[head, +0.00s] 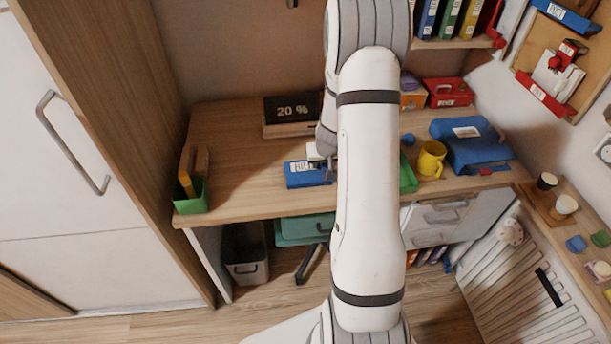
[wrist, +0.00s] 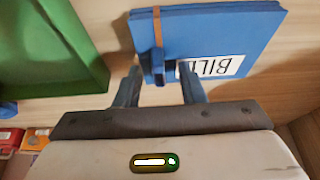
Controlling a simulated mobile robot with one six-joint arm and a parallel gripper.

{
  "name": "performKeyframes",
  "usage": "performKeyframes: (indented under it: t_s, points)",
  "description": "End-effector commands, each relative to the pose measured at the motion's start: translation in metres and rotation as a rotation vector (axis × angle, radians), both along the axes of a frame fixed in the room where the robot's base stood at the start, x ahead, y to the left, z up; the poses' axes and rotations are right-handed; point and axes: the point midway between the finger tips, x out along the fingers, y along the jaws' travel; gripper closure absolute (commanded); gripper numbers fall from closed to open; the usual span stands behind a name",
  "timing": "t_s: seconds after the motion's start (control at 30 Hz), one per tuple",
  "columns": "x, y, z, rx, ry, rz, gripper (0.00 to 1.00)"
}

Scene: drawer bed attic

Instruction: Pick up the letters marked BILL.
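The letters marked BILL are a blue bundle (head: 308,175) on the desk, left of my forearm in the head view. In the wrist view the bundle (wrist: 215,28) has a white label reading BILL, upside down, and an orange band with a small blue block at its lower left. My gripper (wrist: 160,73) is open. Its fingers stand on either side of the small block, and the right finger overlaps the label's edge. I cannot tell whether either finger touches. In the head view my gripper (head: 328,160) is at the bundle's right end, partly hidden by my arm.
A green tray (wrist: 50,45) lies close to the left of the bundle in the wrist view. A 20 % display (head: 291,108) stands behind. A yellow mug (head: 431,158) and blue case (head: 468,146) are farther right. The desk's left part is mostly clear.

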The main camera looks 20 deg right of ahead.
Motion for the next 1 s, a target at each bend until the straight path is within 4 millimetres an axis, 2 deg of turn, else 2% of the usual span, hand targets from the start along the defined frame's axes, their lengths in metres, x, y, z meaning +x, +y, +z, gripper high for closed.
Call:
performKeyframes:
  t_s: [0.23,0.67,1.0]
  points:
    - [0.0005,-0.0003,-0.0006,0.000,0.000,-0.001,0.64]
    - [0.0002,-0.0007,-0.0005,0.001,0.000,-0.002,1.00]
    - [0.0002,-0.0011,-0.0002,0.000,-0.001,-0.002,1.00]
